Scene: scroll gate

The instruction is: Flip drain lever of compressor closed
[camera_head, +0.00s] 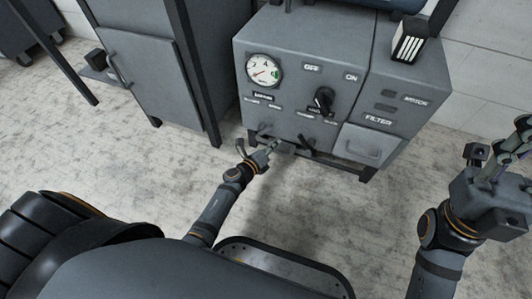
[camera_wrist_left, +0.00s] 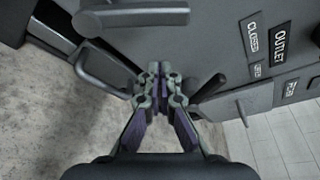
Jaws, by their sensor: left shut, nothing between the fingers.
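The grey compressor (camera_head: 290,110) stands at the top centre in the head view, with a round gauge and a dark switch knob on its front. Low on its front is a dark lever (camera_head: 304,143); another small handle sits farther left. I cannot tell which is the drain lever. My left gripper (camera_head: 271,148) is at the lower front of the compressor, left of the dark lever. In the left wrist view its fingers (camera_wrist_left: 158,88) are shut and empty, beside a dark lever (camera_wrist_left: 209,88). My right gripper (camera_head: 508,148) is at the right edge, partly cut off, away from the compressor.
A grey cabinet (camera_head: 150,75) with dark posts stands left of the compressor. "OUTLET" (camera_wrist_left: 279,44) and "CLOSED" (camera_wrist_left: 252,38) labels show in the wrist view. A large rounded bar (camera_wrist_left: 130,18) and a bent handle (camera_wrist_left: 100,70) are near the left fingers. The floor in front is clear.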

